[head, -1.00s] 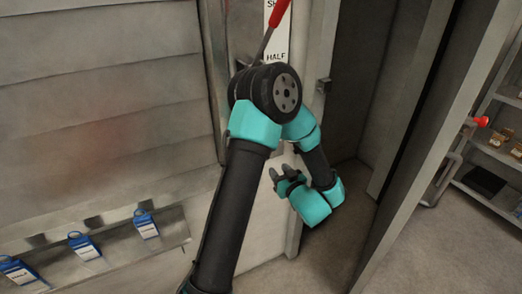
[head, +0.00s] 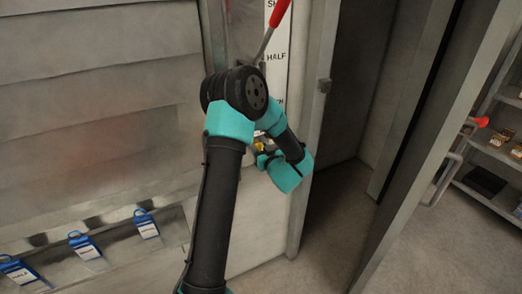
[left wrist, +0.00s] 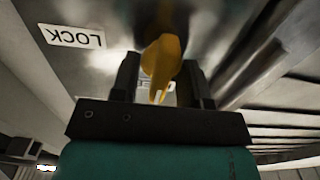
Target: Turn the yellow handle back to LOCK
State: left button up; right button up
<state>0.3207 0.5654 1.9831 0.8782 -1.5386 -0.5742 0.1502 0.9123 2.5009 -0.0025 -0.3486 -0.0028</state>
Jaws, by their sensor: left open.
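The yellow handle (left wrist: 162,62) hangs between the two dark fingers of my left gripper (left wrist: 158,78) in the left wrist view. The fingers are apart, one on each side of the handle, and I cannot tell whether either touches it. A white LOCK label (left wrist: 75,37) shows upside down at the upper left, off to the side of the handle. Another white label is partly hidden behind the handle. In the head view only a small bit of yellow (head: 261,147) shows by my left gripper (head: 262,158), and my arm hides the rest. My right gripper is not in view.
A red-gripped lever (head: 277,14) stands above my left arm beside a white strip marked HALF (head: 276,57). An open door (head: 432,130) is at the right, with shelves (head: 500,150) beyond. Blue tags (head: 84,245) hang on a ledge at lower left.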

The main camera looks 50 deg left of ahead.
pick_arm(q)
grip_shut()
dwell(0.4)
jog(key=shift+m, duration=0.3)
jog(key=m, duration=0.4)
jog(key=shift+w, duration=0.15)
jog(key=m, duration=0.4)
jog(key=shift+w+f+m, duration=0.1)
jog(key=shift+f+m, duration=0.05)
jog(key=shift+m, duration=0.15)
jog(key=m, duration=0.4)
jog(key=shift+w+f+m, duration=0.1)
jog(key=shift+m, duration=0.2)
jog(key=shift+d+f+m, duration=0.1)
jog(key=shift+m, duration=2)
